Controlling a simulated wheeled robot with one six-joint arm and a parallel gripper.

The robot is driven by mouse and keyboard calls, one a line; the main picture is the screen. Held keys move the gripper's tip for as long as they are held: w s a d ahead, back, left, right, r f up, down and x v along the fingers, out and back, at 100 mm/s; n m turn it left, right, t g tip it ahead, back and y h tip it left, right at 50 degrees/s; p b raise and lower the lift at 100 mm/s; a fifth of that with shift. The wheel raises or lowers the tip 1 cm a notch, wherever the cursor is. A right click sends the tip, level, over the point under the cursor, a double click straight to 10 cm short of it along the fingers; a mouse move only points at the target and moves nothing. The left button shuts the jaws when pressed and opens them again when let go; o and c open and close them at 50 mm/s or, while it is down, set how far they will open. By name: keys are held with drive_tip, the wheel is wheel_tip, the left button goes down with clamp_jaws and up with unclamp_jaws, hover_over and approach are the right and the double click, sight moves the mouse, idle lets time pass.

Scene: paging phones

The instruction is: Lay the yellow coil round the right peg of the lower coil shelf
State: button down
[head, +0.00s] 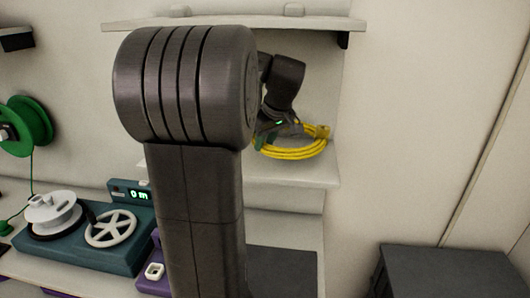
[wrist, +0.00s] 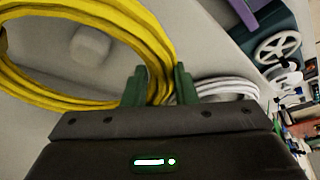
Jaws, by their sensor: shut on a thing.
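The yellow coil (head: 292,153) is at the right end of the lower coil shelf (head: 300,174), close above or on its surface. My gripper (wrist: 160,73) is shut on the near side of this coil, which also fills the upper left of the wrist view (wrist: 45,92). A short pale round peg (wrist: 90,46) shows inside the coil's loop in the wrist view. I cannot tell whether the coil is down around the peg or still above it. In the head view my arm hides the left part of the shelf and most of my gripper.
A white coil (wrist: 228,88) lies just right of my gripper in the wrist view. An upper shelf (head: 285,22) with two pegs is above. A teal device with a white handwheel (head: 110,229) and a green reel (head: 25,126) are at left. A dark cabinet (head: 445,262) stands lower right.

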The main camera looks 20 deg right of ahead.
sight(265, 152)
wheel_tip(265, 152, down, 4)
drive_tip(key=shift+r+p, duration=0.15)
drive_tip(key=shift+p, duration=0.25)
drive_tip(key=shift+w+d+f, duration=0.15)
drive_tip(key=shift+w+f, duration=0.1)
drive_tip(key=shift+f, duration=0.05)
drive_tip(key=shift+f, duration=0.1)
drive_tip(key=shift+f, duration=0.15)
drive_tip(key=c, duration=1.2)
unclamp_jaws()
drive_tip(key=shift+o, duration=0.2)
